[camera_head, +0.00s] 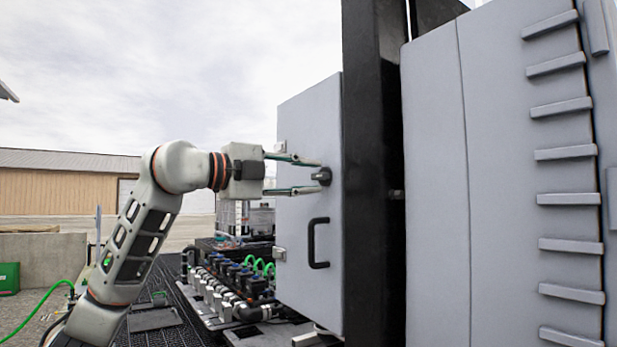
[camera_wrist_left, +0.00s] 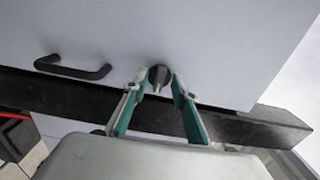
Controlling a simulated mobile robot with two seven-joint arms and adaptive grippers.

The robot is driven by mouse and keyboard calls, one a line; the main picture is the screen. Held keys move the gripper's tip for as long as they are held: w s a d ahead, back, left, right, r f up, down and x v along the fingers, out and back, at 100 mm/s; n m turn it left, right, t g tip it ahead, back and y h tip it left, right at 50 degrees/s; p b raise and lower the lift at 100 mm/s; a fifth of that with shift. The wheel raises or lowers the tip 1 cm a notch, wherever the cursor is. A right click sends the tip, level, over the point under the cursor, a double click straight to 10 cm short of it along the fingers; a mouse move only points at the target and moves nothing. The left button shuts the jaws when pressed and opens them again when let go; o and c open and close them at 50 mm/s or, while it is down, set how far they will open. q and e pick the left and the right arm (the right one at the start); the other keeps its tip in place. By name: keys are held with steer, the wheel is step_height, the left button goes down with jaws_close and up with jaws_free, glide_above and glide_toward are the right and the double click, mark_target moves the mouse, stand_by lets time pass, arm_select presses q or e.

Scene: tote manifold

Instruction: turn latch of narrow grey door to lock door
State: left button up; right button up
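The narrow grey door (camera_head: 305,125) is upright beside a black post and looks closed against it. Its dark latch knob (camera_head: 322,176) sits on the door face above a black handle (camera_head: 318,243). My left gripper (camera_head: 322,177) is open at the latch, one finger above it and one below. In the left wrist view the latch (camera_wrist_left: 159,76) lies between the two teal-edged fingertips (camera_wrist_left: 159,76). I cannot tell whether the fingers touch it. The handle (camera_wrist_left: 72,68) shows to the left there. My right gripper is not in view.
A black post (camera_head: 372,180) stands right of the door, with a larger grey ribbed cabinet (camera_head: 435,180) beyond it. Below and left are a manifold with blue and green fittings (camera_head: 235,283) and dark floor grating (camera_head: 172,335).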

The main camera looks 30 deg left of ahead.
arm_select(q)
steer(key=v, duration=1.1)
steer(key=shift+s, duration=0.25)
steer(key=shift+a, duration=0.1)
